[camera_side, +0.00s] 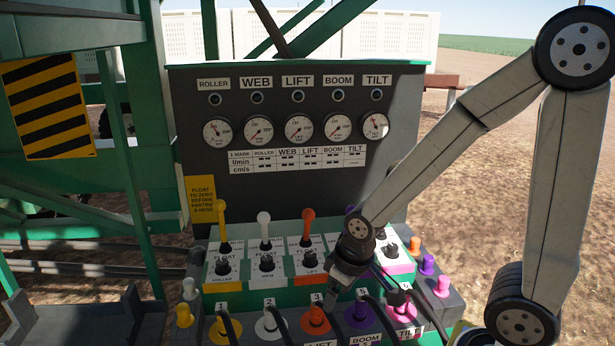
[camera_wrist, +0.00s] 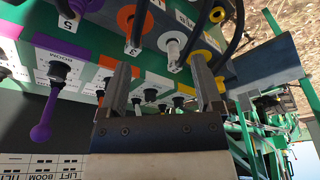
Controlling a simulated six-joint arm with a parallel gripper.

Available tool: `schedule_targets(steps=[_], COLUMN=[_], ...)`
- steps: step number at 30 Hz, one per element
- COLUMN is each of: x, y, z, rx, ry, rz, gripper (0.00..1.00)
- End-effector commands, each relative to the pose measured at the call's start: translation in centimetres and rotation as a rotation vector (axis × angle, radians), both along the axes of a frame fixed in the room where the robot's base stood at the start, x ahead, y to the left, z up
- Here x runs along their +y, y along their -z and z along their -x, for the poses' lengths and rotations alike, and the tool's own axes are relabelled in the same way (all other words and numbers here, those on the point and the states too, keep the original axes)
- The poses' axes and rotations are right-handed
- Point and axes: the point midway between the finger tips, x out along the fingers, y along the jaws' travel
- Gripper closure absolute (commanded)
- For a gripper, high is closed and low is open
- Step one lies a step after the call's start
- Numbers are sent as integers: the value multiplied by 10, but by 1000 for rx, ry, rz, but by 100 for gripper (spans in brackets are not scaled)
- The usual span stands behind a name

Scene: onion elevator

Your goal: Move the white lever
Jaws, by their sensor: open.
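The white lever (camera_side: 264,228) stands upright in the side view, second from the left on the lever bank, between a yellow lever (camera_side: 222,225) and an orange lever (camera_side: 308,228). My gripper (camera_side: 334,292) is low at the front of the bank, to the right of the white lever and apart from it, near the orange port. In the wrist view my gripper (camera_wrist: 161,85) is open, its two fingers wide apart with nothing held between them. Lever bases show between the fingers there; the white lever's knob cannot be made out and may be hidden by the gripper body.
A purple lever (camera_wrist: 41,132) hangs at the left in the wrist view. Coloured hose ports, including a white one (camera_side: 266,322) and an orange one (camera_side: 315,318), line the front with black hoses. A gauge panel (camera_side: 300,180) rises behind the levers.

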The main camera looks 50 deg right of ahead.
Motion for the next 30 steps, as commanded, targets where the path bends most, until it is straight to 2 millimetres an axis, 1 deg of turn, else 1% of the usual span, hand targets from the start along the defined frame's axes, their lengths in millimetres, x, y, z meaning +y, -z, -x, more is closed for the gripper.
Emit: schedule_targets(steps=[11, 14, 17, 20, 23, 30], x=[0, 0, -1, -2, -4, -12], y=[0, 0, 1, 3, 5, 6], z=[0, -2, -8, -19, -36, -86], rx=[-1, -9, -32, -76, -142, -360], ry=[0, 1, 3, 6, 11, 31], rz=[0, 0, -1, 0, 0, 8], gripper=[17, 17, 17, 17, 17, 17])
